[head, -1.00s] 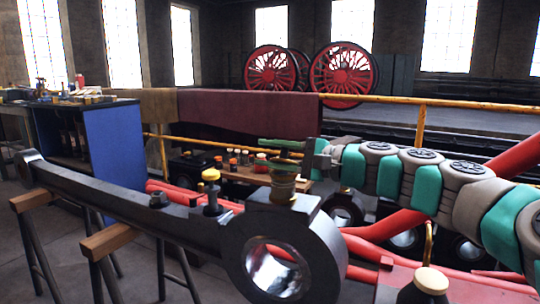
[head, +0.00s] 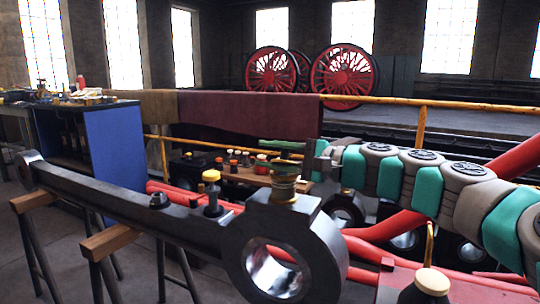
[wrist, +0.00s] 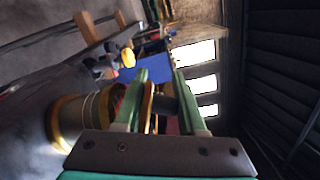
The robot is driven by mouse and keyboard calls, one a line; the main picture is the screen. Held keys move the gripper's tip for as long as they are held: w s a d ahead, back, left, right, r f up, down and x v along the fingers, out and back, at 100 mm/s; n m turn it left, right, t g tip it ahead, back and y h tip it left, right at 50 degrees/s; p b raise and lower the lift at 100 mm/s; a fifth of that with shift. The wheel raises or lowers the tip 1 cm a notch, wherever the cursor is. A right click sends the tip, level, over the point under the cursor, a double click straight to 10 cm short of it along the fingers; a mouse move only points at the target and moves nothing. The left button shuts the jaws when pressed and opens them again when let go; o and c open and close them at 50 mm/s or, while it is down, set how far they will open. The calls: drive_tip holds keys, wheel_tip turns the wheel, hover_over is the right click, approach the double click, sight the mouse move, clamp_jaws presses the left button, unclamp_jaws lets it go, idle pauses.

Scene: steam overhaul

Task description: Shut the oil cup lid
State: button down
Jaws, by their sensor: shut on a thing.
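The brass oil cup (head: 284,188) stands on top of the big end of a long dark steel rod (head: 120,197). In the wrist view the cup (wrist: 75,120) is at the left, just beyond my gripper's lower finger. My gripper (head: 283,154) is at the top of the cup, reaching in from the right. In the wrist view its green fingers (wrist: 160,100) stand apart on either side of a thin brass disc, seen edge-on, which looks like the lid (wrist: 148,103), and a dark round part. The lid is mostly hidden by the fingers in the head view.
A smaller cup with a yellow top (head: 211,186) stands on the rod to the left. Wooden-topped trestles (head: 118,241) bear the rod. A bench with bottles (head: 240,172), red pipes and a yellow rail (head: 421,130) lie behind. Free air is above the rod.

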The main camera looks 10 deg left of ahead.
drive_tip(key=c, duration=0.6)
unclamp_jaws()
drive_tip(key=shift+c, duration=0.2)
